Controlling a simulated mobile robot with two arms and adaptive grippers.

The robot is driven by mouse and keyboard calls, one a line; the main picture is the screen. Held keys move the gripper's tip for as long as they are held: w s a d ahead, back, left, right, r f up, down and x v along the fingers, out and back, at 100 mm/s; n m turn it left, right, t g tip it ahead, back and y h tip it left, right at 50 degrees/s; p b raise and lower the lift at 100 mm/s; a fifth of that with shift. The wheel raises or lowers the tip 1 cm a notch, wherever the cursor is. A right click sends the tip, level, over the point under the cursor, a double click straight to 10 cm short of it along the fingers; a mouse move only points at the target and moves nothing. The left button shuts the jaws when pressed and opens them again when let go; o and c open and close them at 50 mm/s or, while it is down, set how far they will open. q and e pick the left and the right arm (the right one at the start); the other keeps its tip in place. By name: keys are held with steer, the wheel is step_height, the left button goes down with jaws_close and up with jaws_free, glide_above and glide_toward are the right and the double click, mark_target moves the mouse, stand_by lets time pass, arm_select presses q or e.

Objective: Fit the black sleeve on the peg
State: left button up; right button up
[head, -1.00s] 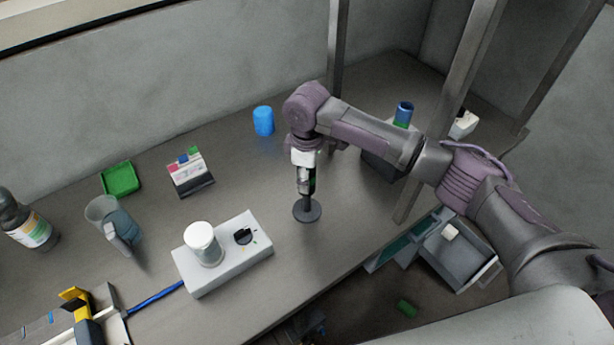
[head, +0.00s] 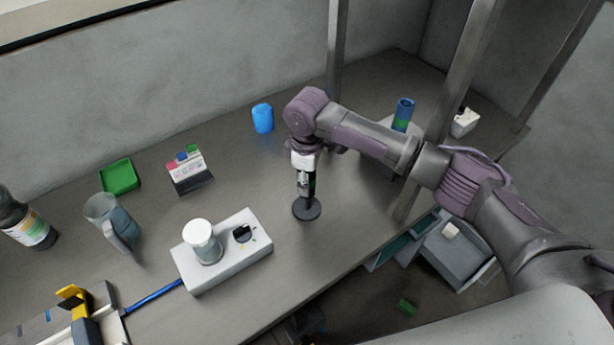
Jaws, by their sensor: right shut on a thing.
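My right gripper (head: 305,183) points straight down over the bench and is shut on a narrow black piece, apparently the black sleeve (head: 311,186). Directly below is a dark round base (head: 306,209) lying flat on the bench, apparently the foot of the peg. The peg's shaft is hidden by the fingers and the sleeve, so I cannot tell how far the sleeve is around it. My left gripper is not in view.
A white box (head: 222,253) with a white-lidded jar and black knob stands left of the gripper. A metal post (head: 338,50) rises behind my arm.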

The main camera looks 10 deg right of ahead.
steer(key=shift+f+b, duration=1.05)
steer(key=shift+f, duration=1.95)
steer(key=o, duration=1.3)
steer(key=shift+c, duration=0.2)
step_height(320, 180, up, 12)
steer(key=shift+r, duration=0.1)
